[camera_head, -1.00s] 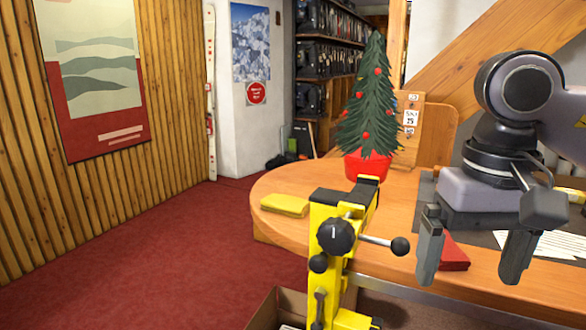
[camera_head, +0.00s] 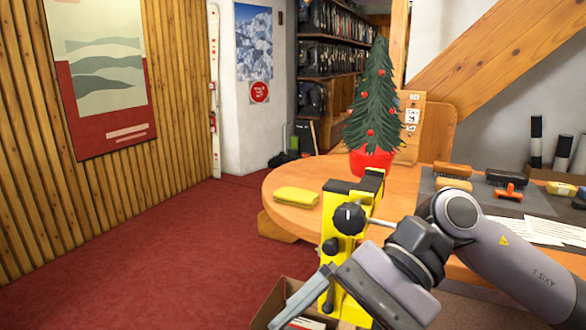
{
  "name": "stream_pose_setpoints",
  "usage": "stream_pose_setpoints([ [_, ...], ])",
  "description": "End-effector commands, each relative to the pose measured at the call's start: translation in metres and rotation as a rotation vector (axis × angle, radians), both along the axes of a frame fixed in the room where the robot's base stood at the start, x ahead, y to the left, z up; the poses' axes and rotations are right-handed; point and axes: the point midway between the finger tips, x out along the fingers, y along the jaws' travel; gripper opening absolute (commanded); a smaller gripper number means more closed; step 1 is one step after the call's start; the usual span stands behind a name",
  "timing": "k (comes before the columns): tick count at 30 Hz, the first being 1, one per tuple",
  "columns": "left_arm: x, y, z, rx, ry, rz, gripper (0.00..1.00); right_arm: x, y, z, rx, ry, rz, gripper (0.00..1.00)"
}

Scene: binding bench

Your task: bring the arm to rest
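My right arm comes in from the right and bends low across the front of the bench. Its gripper (camera_head: 303,295) hangs at the bottom middle, in front of the yellow vise (camera_head: 347,250) and over an open cardboard box. One long grey finger shows, pointing down to the left. The other finger cannot be made out, so its opening is unclear. I see nothing held in it. My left gripper is not in view.
The wooden bench (camera_head: 325,180) carries a yellow block (camera_head: 296,197), a small Christmas tree (camera_head: 373,110) in a red pot, brushes (camera_head: 453,170) and papers (camera_head: 530,230). The cardboard box (camera_head: 285,290) stands below the vise. Red carpet (camera_head: 150,260) at left is clear.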

Motion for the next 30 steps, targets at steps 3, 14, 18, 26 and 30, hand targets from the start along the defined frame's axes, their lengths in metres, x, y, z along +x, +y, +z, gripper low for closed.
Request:
stream_pose_setpoints([
  [3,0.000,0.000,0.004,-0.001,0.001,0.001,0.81,-0.006,0.022,0.012,0.143,0.292,-0.106,0.97],
  [14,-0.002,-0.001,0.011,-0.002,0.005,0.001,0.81,0.039,0.028,0.035,0.480,1.275,-0.404,0.97],
  [18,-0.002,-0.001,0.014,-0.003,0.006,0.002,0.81,0.071,0.008,0.016,0.590,1.694,-0.500,0.97],
  [26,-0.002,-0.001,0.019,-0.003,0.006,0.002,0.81,0.113,-0.047,-0.074,0.807,2.492,-0.625,0.97],
  [30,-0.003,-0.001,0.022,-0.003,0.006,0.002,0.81,0.111,-0.083,-0.147,-0.954,-2.918,0.655,0.97],
])
